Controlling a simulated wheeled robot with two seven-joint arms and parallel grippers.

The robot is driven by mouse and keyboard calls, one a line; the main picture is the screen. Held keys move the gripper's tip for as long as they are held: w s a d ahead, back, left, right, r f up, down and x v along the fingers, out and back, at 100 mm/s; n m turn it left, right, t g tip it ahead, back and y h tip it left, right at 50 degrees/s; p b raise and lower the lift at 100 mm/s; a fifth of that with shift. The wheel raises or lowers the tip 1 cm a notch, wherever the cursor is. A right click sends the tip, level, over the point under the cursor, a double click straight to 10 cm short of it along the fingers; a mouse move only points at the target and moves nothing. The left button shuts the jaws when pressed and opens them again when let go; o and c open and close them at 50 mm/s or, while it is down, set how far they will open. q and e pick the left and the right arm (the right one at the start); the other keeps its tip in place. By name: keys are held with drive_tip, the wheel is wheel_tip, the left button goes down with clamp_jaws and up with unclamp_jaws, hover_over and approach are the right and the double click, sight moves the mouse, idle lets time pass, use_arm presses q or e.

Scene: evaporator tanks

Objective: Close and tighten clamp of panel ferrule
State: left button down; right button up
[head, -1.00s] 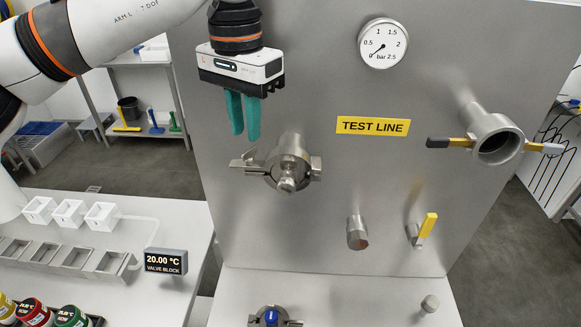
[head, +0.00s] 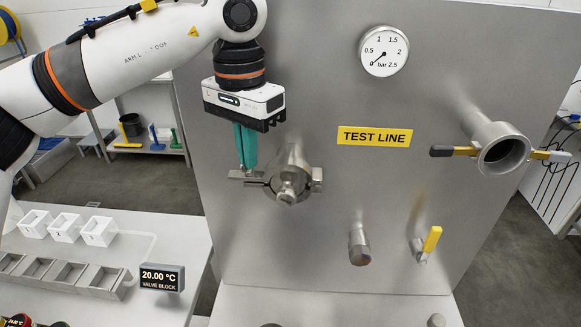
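The steel clamp (head: 310,184) sits around the ferrule (head: 288,188) on the left part of the metal panel. Its flat wing piece (head: 238,175) sticks out level to the left, with a narrow slot below it. My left gripper (head: 247,168) points down from above, its teal fingertips at the wing piece, seemingly touching it. The fingers overlap in this view, so I cannot tell whether they grip the wing. My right gripper is out of view.
A pressure gauge (head: 384,50) and a yellow TEST LINE label (head: 374,136) are on the panel. To the right are an open pipe with a clamp (head: 503,150), a capped stub (head: 359,246) and a yellow-handled valve (head: 432,240). A bench display (head: 161,277) stands left.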

use_arm(q)
drive_tip(key=shift+r+m, duration=0.1)
drive_tip(key=shift+m, duration=0.5)
drive_tip(key=shift+m+p, duration=0.3)
drive_tip(key=shift+p, duration=0.05)
drive_tip(key=shift+m, duration=1.1)
